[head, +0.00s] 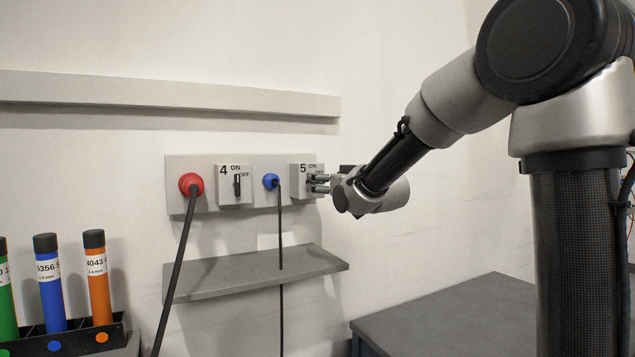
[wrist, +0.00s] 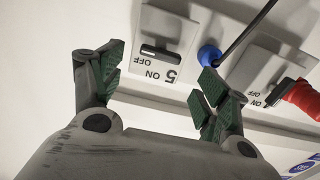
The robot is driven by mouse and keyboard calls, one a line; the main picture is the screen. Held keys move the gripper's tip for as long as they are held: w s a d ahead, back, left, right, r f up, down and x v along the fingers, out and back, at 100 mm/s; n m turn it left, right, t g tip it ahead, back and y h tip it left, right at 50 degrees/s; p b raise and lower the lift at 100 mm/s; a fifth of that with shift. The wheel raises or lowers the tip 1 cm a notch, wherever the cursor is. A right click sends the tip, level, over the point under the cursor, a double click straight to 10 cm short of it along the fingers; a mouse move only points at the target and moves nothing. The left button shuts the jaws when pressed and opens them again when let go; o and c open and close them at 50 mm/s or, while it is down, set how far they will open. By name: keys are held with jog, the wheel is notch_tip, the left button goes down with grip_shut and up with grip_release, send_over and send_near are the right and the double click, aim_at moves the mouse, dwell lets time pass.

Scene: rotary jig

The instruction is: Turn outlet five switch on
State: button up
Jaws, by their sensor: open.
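The outlet five switch (head: 301,185) is a light grey box with a 5 and ON and OFF labels, at the right end of the wall panel. It also shows upside down in the wrist view (wrist: 174,27). Its black lever (wrist: 160,52) lies crosswise, with one end toward the OFF label. My gripper (head: 319,184) is at this switch, coming from the right and hiding part of it. In the wrist view my gripper (wrist: 160,68) is open, its green-padded fingers either side of the switch. I cannot tell that either finger touches the lever.
To the left on the panel (head: 208,168) are a blue plug (head: 270,181), the outlet four switch (head: 233,185) and a red plug (head: 190,184), with hanging cables. A grey shelf (head: 255,274) is below, and a ledge (head: 170,95) above. Coloured tubes (head: 50,285) stand at lower left.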

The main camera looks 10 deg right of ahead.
jog(key=x, duration=0.6)
jog(key=c, duration=1)
